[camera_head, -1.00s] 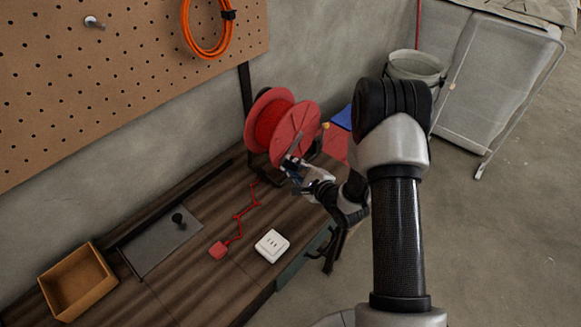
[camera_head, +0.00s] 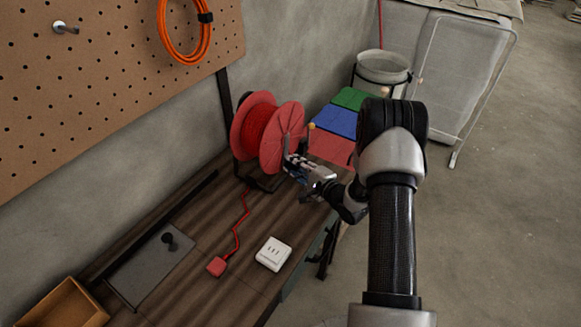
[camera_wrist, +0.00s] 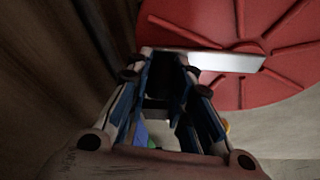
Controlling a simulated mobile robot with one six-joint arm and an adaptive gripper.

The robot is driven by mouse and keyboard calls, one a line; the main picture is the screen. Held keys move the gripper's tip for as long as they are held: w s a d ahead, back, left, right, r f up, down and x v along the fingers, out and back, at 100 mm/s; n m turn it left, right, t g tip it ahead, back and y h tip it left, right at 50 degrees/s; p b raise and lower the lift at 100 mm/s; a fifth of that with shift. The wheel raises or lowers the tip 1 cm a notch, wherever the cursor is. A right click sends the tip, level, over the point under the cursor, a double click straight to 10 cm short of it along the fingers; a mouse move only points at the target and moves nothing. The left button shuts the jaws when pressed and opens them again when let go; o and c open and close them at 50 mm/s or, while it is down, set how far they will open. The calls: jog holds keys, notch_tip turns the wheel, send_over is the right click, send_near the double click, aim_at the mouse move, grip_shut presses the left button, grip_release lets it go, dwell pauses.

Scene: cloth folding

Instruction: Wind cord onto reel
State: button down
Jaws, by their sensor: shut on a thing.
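The red reel (camera_head: 283,136) stands on a dark bracket at the far end of the workbench, with red cord (camera_head: 257,127) wound between its flanges. A loose length of cord (camera_head: 240,222) runs from below the reel to a red block-like end (camera_head: 216,266) on the bench. My gripper (camera_head: 291,163) is at the lower right of the reel's front flange. In the wrist view my gripper (camera_wrist: 165,65) is shut beside the flange (camera_wrist: 225,25), at the end of the pale crank arm (camera_wrist: 215,61). The crank handle itself is hidden between the fingers.
A white socket box (camera_head: 273,253) lies right of the cord end. A grey plate with a black knob (camera_head: 155,265) and a wooden box (camera_head: 60,308) are nearer. Green, blue and red panels (camera_head: 338,122) lie beyond the reel. A pegboard (camera_head: 110,80) hangs on the left wall.

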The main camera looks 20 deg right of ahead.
aim_at(296, 144)
jog(key=shift+w+d+r, duration=0.1)
jog(key=shift+w+d, duration=0.35)
jog(key=shift+d, duration=0.2)
jog(key=shift+w+d, duration=0.45)
jog(key=shift+d, duration=0.2)
jog(key=shift+w+d+r+n+t, duration=0.35)
jog(key=shift+d+n+t, duration=0.1)
jog(key=shift+n, duration=0.15)
jog(key=shift+w+d+r, duration=0.6)
jog(key=shift+d, duration=0.05)
jog(key=c, duration=1.8)
grip_release()
jog(key=shift+a, duration=0.1)
jog(key=shift+c, duration=0.2)
jog(key=shift+o, duration=1.3)
jog(key=shift+s+a, duration=0.1)
jog(key=shift+s, duration=0.05)
jog(key=shift+o, duration=0.9)
jog(key=shift+f, duration=0.1)
